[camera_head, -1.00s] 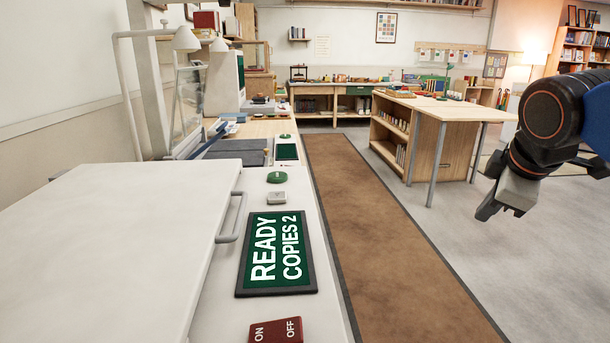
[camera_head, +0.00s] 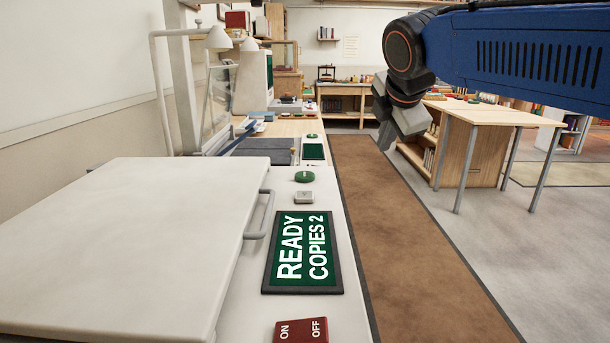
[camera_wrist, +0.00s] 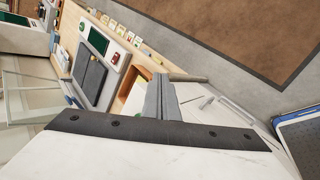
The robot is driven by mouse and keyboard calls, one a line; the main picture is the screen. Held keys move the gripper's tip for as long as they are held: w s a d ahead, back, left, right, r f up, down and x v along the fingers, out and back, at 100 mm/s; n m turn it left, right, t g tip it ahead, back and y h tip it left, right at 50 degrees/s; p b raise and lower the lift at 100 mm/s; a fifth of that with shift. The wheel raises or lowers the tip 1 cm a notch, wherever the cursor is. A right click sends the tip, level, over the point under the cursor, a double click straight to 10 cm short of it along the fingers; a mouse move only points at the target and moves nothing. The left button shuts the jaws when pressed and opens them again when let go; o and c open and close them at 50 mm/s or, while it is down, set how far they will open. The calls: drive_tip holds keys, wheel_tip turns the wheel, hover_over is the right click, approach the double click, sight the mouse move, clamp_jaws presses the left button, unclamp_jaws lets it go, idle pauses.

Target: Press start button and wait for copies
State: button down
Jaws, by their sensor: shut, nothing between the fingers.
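The copier has a white lid (camera_head: 130,240), closed, with a grey handle (camera_head: 261,215). Its display (camera_head: 302,252) reads READY, COPIES 2. Beyond the display on the same white strip are a small grey button (camera_head: 304,197) and a green oval button (camera_head: 305,177). A red ON/OFF switch (camera_head: 302,331) is at the near end. My gripper (camera_head: 385,137) is shut and empty, pointing down, in the air right of and beyond the green button, apart from it. In the wrist view the fingers (camera_wrist: 164,98) are seen close up.
A second worktop beyond the copier holds a dark board (camera_head: 266,150) and a small green screen (camera_head: 313,151). A lamp (camera_head: 218,40) stands at the back left. A brown floor runner (camera_head: 400,240) lies to the right, with a wooden table (camera_head: 490,114) beyond it.

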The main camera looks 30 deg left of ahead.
sight(305, 176)
drive_tip(key=s+a+r+n, duration=0.1)
drive_tip(key=s+a+n, duration=0.1)
drive_tip(key=a, duration=0.7)
drive_tip(key=s+a+r+n+y, duration=0.1)
drive_tip(key=a+n, duration=0.3)
drive_tip(key=a, duration=0.4)
drive_tip(key=shift+s+a+r+y, duration=0.3)
drive_tip(key=shift+s+a+r, duration=0.05)
drive_tip(key=shift+s, duration=0.25)
drive_tip(key=shift+f, duration=0.15)
drive_tip(key=shift+f, duration=4.25)
drive_tip(key=shift+f, duration=0.25)
drive_tip(key=shift+f, duration=0.2)
drive_tip(key=shift+f, duration=0.5)
drive_tip(key=shift+r, duration=0.95)
